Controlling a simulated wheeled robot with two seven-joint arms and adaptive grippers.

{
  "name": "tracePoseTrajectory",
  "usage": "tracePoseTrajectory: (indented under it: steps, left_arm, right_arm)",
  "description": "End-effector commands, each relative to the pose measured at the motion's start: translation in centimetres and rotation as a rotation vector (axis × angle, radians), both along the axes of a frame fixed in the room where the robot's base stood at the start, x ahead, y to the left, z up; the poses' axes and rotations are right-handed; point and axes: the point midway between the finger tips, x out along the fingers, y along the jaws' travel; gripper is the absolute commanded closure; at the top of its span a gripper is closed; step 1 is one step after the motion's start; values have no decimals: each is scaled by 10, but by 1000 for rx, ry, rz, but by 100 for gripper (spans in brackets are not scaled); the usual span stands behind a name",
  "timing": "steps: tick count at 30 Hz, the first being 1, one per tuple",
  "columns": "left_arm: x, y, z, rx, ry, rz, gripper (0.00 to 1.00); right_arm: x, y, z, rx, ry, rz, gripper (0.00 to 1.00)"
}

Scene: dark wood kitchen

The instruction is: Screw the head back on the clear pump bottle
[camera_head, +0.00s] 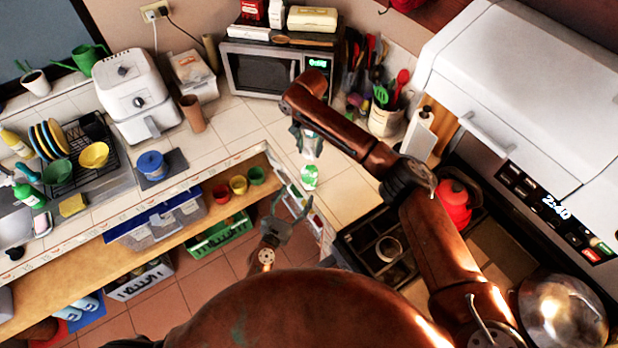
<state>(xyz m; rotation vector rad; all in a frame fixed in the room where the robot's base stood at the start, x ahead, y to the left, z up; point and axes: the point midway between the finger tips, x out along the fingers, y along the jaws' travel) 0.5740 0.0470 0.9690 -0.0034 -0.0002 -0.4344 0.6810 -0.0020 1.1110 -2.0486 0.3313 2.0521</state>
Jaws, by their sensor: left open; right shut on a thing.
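The clear pump bottle (309,178), whitish with green on it, is at the corner of the tiled counter near the middle of the view. My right gripper (310,154) is directly above it, pointing down, shut on what looks like the pump head; the fingers mostly hide it. At this size I cannot tell whether the head touches the bottle's neck. My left gripper (290,208) is lower, beside the counter edge, open and empty, with its fingers pointing up toward the counter. It is apart from the bottle.
A microwave (262,74) stands behind. A utensil crock (385,120) and a paper towel roll (419,132) are to the right, near a red kettle (454,204). A brown cup (193,113) and air fryer (136,92) stand left. Tiles around the bottle are mostly clear.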

Motion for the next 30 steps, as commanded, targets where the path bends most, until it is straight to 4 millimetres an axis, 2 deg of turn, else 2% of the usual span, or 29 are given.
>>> tracePoseTrajectory:
  steps: [7, 21, 30]
  left_arm:
    - [12, -6, 0, 1, -2, 0, 31]
    - [86, -40, 0, 5, -2, -2, 31]
    - [108, -50, -1, 4, -1, 0, 31]
  right_arm:
    - [0, 0, 0, 0, 0, 0, 88]
    - [0, 0, 0, 0, 0, 0, 88]
    - [0, -1, 0, 0, 0, 0, 88]
